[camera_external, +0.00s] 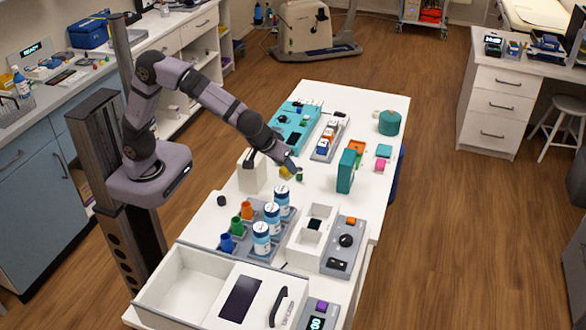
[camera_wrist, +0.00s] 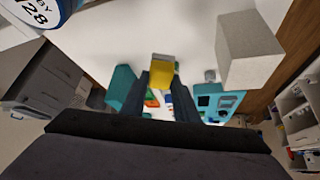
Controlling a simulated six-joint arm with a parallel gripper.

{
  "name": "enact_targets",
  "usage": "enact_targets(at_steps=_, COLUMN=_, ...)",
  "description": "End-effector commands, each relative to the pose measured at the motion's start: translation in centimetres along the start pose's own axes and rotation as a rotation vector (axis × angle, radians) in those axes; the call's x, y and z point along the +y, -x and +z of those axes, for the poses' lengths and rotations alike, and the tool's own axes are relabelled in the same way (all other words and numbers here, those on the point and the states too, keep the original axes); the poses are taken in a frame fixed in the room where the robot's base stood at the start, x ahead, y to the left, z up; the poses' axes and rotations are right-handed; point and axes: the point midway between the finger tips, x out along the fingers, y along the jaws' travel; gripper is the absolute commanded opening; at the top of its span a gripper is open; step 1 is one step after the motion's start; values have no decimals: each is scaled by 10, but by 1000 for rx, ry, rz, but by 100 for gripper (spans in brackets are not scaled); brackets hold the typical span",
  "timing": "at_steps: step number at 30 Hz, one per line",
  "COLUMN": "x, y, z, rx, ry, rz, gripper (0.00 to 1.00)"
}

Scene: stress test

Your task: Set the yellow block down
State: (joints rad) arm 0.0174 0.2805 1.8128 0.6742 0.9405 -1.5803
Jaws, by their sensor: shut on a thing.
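The yellow block (camera_wrist: 162,70) is between the two fingertips of my gripper (camera_wrist: 163,75) in the wrist view. It has a pale top edge and a yellow face. In the external view the yellow block (camera_external: 285,172) shows small at the end of my gripper (camera_external: 290,170), over the middle of the white table (camera_external: 330,205). A small green piece (camera_external: 299,177) shows just right of it. I cannot tell whether the yellow block touches the table.
A white box (camera_external: 251,171) stands left of my gripper; a teal upright block (camera_external: 346,171) stands to the right. Bottles on a grey rack (camera_external: 254,241) are in front. Teal panels (camera_external: 295,122) lie behind. Some bare tabletop lies between my gripper and the teal block.

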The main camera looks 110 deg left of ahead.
Motion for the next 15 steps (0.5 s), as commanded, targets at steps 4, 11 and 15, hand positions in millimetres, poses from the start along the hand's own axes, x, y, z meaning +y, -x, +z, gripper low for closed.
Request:
enact_targets(at_steps=4, x=0, y=-6, z=4, rx=0, ry=0, rz=1, gripper=6)
enact_targets(at_steps=11, x=-1, y=-21, z=14, rx=-1, ry=-4, rz=-3, gripper=6)
enact_targets(at_steps=15, x=-1, y=-39, z=26, rx=-2, ry=-4, rz=-3, gripper=6)
